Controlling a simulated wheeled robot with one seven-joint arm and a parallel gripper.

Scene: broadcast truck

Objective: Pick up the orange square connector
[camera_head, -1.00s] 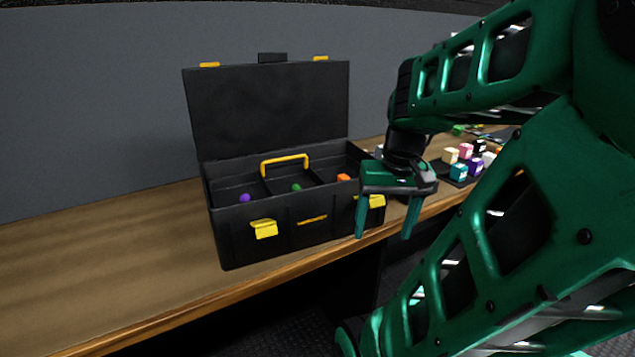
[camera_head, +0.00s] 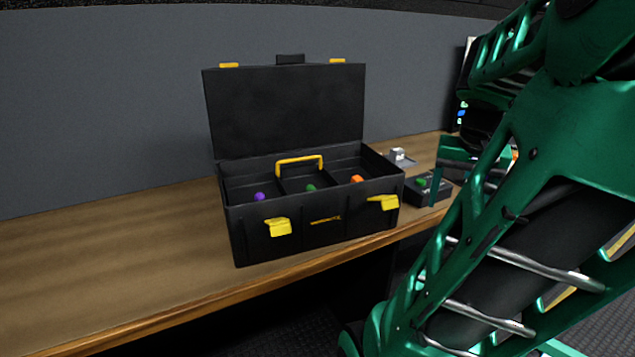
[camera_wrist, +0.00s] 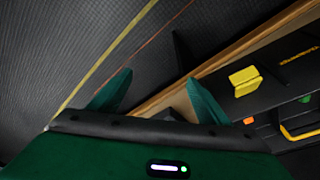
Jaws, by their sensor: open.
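The orange square connector (camera_head: 357,179) sits in the right compartment of the open black toolbox (camera_head: 320,226); only its upper part shows above the front wall. A small orange patch, likely the same connector (camera_wrist: 248,120), shows at the right in the wrist view. My gripper (camera_head: 456,194) is right of the toolbox, partly hidden by my own arm. In the wrist view its green fingers (camera_wrist: 160,84) are apart and empty, with dark floor and the table edge beyond them.
A purple piece (camera_head: 260,196) and a green piece (camera_head: 311,188) lie in the other compartments. The toolbox has a yellow handle (camera_head: 299,160) and yellow front latches (camera_head: 278,227). A dark box (camera_head: 412,192) stands to its right. The wooden table (camera_head: 110,240) is clear at left.

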